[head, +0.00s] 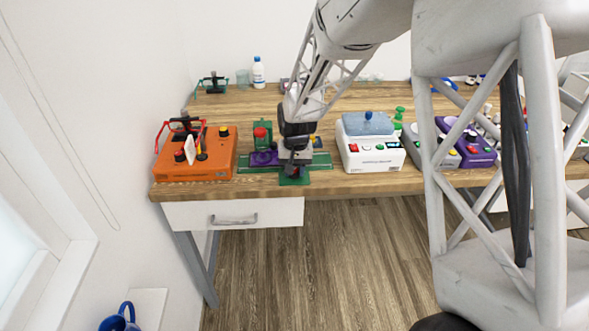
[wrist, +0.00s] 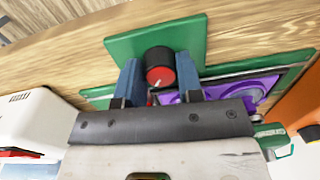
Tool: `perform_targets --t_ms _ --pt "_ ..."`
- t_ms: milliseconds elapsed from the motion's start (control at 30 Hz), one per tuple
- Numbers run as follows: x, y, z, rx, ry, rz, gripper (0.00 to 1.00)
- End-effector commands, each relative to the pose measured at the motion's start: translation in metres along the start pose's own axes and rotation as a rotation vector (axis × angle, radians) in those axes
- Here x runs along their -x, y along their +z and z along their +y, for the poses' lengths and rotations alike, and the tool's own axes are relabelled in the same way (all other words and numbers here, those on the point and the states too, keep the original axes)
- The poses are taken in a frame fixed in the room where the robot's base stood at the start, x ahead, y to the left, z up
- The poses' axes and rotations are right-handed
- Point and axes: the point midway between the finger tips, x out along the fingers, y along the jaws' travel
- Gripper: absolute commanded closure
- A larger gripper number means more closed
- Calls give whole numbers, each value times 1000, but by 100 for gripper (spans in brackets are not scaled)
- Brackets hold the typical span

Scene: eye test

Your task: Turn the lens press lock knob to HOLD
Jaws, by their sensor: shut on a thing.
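The lens press is a green device with a purple part (head: 262,158) near the table's front edge, left of centre in the head view. Its green plate (wrist: 120,48) shows in the wrist view and carries a black knob with a red cap (wrist: 160,74). A pale pointer mark on the cap points toward the lower left of the wrist view. My gripper (wrist: 161,84) has its blue fingers on both sides of the knob, shut on it. In the head view my gripper (head: 292,171) hides most of the knob. I see no readable HOLD label.
An orange device (head: 180,168) with a red handle stands to the left. A white box (head: 372,159) with coloured buttons stands close on the right, then a purple device (head: 478,155). A bottle (head: 258,73) is at the back. Bare wood (head: 335,178) runs along the front edge.

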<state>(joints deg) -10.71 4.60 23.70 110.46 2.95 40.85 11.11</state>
Motion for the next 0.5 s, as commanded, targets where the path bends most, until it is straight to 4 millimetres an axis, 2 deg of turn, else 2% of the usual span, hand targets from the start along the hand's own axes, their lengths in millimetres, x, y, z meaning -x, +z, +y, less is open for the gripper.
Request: perform_targets --t_ms 200,500 --pt "2 -1 0 -125 -1 7 90" --pt "1 -1 0 -192 -1 9 90"
